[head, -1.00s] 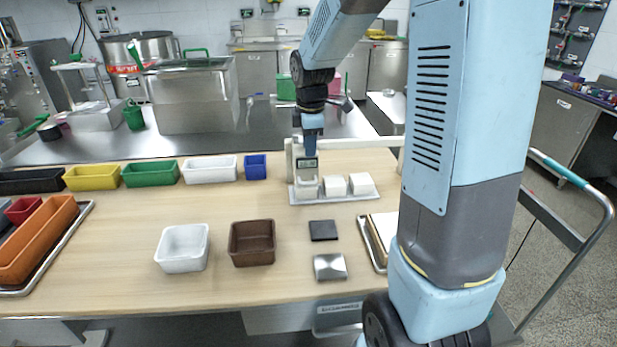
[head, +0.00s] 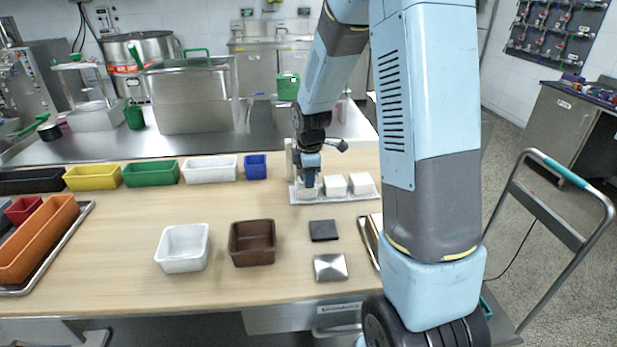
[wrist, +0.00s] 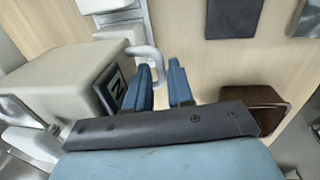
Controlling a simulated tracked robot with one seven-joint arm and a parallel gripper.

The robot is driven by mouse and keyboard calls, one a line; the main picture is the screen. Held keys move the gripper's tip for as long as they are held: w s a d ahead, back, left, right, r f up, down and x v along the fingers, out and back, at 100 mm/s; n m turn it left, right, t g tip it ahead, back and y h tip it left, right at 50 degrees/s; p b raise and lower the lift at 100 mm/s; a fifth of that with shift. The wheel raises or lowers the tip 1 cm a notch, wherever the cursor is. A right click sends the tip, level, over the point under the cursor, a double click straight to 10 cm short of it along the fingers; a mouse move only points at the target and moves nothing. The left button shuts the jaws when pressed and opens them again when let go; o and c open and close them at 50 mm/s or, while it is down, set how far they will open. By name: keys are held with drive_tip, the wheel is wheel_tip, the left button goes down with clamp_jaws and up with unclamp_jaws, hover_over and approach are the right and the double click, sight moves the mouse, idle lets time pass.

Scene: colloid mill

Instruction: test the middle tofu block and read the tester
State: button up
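The three white tofu blocks sit in a row on a pale tray (head: 345,198). The middle tofu block (head: 335,184) is uncovered between the right block (head: 361,183) and the left block (head: 307,192), which my gripper partly hides. My gripper (head: 309,184) is low in front of the tester at the left block. In the wrist view its two blue fingers (wrist: 163,88) stand apart. The tester (wrist: 60,75) shows there as a pale body with a dark panel bearing one readable letter, N. A grey curved bar (wrist: 150,58) ends near the fingers; I cannot tell whether they touch it.
A dark square plate (head: 323,230), a metal plate (head: 330,267), a brown bin (head: 252,243) and a white bin (head: 183,248) lie nearer me. Coloured bins, including a blue one (head: 255,166), line the back edge. Bare wood lies between these rows.

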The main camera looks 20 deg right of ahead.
drive_tip(key=shift+c, duration=0.2)
clamp_jaws()
idle(1.1)
